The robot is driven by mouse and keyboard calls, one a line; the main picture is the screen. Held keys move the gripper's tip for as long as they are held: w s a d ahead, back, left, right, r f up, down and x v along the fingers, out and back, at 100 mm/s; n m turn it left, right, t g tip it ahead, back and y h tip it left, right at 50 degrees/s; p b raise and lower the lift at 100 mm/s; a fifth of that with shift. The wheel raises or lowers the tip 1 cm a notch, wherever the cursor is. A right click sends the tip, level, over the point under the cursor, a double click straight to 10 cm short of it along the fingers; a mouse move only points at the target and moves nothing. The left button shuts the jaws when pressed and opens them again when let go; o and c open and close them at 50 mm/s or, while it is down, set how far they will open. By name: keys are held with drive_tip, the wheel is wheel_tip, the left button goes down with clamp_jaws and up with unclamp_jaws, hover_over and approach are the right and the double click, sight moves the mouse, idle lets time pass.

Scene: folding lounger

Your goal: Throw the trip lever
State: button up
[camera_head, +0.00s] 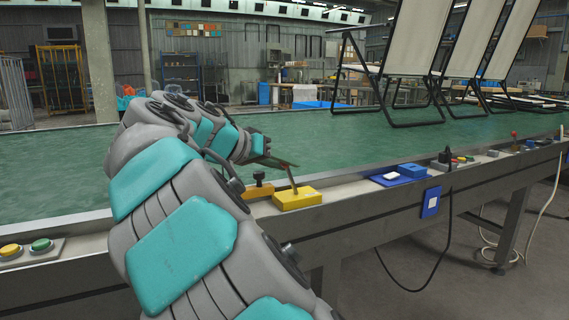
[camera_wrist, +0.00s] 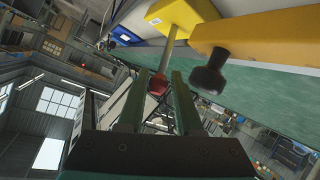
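The trip lever is a metal rod (camera_head: 292,179) that rises from a yellow box (camera_head: 297,199) on the near rail of the green-topped table. In the wrist view the rod (camera_wrist: 169,48) leaves the yellow box (camera_wrist: 182,14) and ends in a red knob (camera_wrist: 157,85). My gripper (camera_wrist: 159,78) is open, with one finger on each side of the knob. The knob looks to lie between the fingertips; I cannot tell whether either finger touches it. In the head view my gripper (camera_head: 280,162) is at the lever's top, and the knob is not clearly visible.
An orange-yellow block (camera_wrist: 262,38) with a black knob (camera_wrist: 210,73) is close beside the lever. A blue tray (camera_head: 400,178) lies farther right on the rail. Green (camera_head: 40,244) and yellow (camera_head: 10,250) buttons are at left. Folding loungers (camera_head: 415,45) stand on the green surface (camera_head: 350,140).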

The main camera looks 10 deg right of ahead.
drive_tip(key=o, duration=0.3)
drive_tip(key=v, duration=0.7)
drive_tip(key=shift+s+a+r+p, duration=0.15)
drive_tip(key=shift+s+a+p, duration=0.05)
drive_tip(key=shift+a+p, duration=0.15)
